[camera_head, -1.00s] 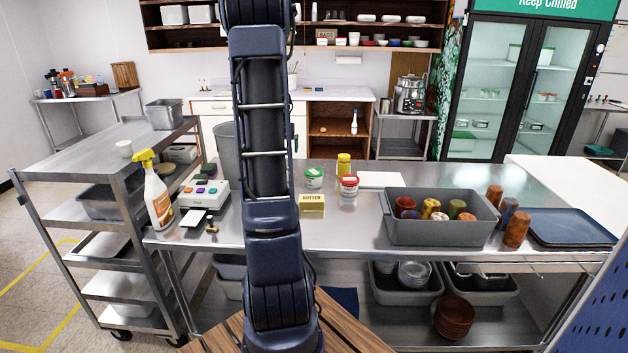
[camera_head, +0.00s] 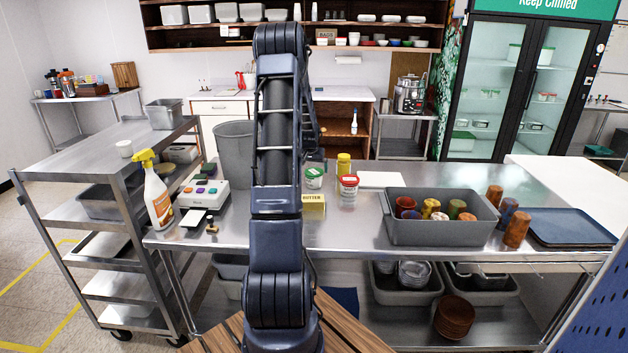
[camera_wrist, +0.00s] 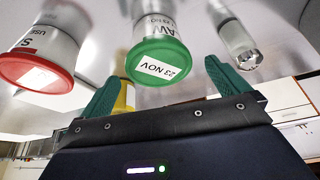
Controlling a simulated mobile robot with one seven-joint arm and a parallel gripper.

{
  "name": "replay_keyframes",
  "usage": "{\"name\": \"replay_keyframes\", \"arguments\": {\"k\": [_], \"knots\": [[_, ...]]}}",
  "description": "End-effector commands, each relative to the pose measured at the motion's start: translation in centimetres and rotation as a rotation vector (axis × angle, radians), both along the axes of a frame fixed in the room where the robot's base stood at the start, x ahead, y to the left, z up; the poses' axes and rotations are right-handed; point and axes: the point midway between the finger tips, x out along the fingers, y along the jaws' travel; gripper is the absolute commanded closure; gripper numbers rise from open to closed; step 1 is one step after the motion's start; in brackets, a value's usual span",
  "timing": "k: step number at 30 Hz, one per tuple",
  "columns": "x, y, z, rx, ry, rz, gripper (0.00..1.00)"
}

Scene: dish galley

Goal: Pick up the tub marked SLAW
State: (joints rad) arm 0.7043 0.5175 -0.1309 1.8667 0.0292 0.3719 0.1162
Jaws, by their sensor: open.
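A tub with a green lid (camera_head: 314,178) stands upright on the steel table, right of my arm. In the wrist view, the green-lidded tub (camera_wrist: 160,58) shows the letters "AW" on its side and a "23 NOV" label on the lid. My gripper (camera_wrist: 165,85) is open, its green fingers spread to either side of the lid's lower edge in that view, with nothing held. In the head view it is mostly hidden behind my arm. A red-lidded tub (camera_head: 349,187) stands just right; its side lettering in the wrist view (camera_wrist: 38,60) is cut off.
A yellow bottle (camera_head: 343,164) stands behind. A clear vessel (camera_wrist: 240,42) shows in the wrist view. A grey bin of cups (camera_head: 440,232) stands to the right.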

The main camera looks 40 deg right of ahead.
Motion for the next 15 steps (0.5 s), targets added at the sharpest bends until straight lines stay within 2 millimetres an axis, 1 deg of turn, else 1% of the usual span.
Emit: {"name": "replay_keyframes", "arguments": {"k": [1, 3, 8, 15], "knots": [[0.1, -0.2, -0.6, 0.001, 0.001, 0.0, 0.0], [0.2, -0.4, -1.1, 0.001, 0.001, 0.0, 0.0], [0.4, -0.6, -1.7, 0.0, 0.0, 0.0, 0.0], [0.9, -1.7, -4.4, 0.003, 0.001, -0.001, 0.0]]}}
